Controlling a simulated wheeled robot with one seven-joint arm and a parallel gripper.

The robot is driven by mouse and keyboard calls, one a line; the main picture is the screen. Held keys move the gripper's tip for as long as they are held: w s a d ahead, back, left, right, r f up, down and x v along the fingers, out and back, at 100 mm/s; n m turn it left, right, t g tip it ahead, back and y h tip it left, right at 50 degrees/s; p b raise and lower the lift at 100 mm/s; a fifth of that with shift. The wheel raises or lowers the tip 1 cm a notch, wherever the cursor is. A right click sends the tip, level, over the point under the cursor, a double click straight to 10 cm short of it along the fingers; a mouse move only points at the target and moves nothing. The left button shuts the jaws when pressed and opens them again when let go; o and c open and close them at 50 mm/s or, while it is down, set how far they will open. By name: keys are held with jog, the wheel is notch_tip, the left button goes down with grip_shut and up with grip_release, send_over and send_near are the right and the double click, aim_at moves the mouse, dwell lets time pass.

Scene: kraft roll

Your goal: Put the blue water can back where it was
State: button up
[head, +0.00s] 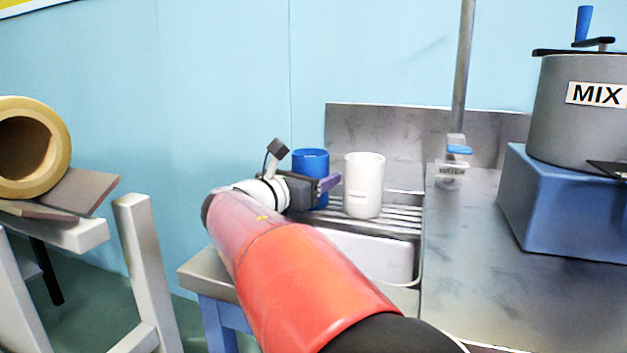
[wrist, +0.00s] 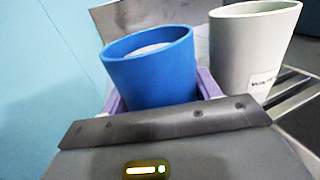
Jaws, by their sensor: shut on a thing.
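The blue water can (head: 311,163) is upright at the left end of the slatted metal rack (head: 400,222), next to a white can. In the wrist view the blue can (wrist: 152,72) stands between the purple fingers of my gripper (wrist: 155,98), with something pale inside it. My gripper (head: 318,186) is shut on the blue can. The can's lower part is hidden by the gripper, so I cannot tell whether its base touches the rack.
The white can (head: 364,186) stands close on the right, with a label in the wrist view. A tap (head: 453,165) and a MIX pot (head: 585,110) on a blue block (head: 570,205) are further right. A large brown roll (head: 35,150) is at the left.

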jog(key=o, duration=1.2)
jog(key=shift+r, duration=0.1)
jog(key=v, duration=0.7)
jog(key=shift+s+a, duration=0.15)
jog(key=shift+a, duration=0.05)
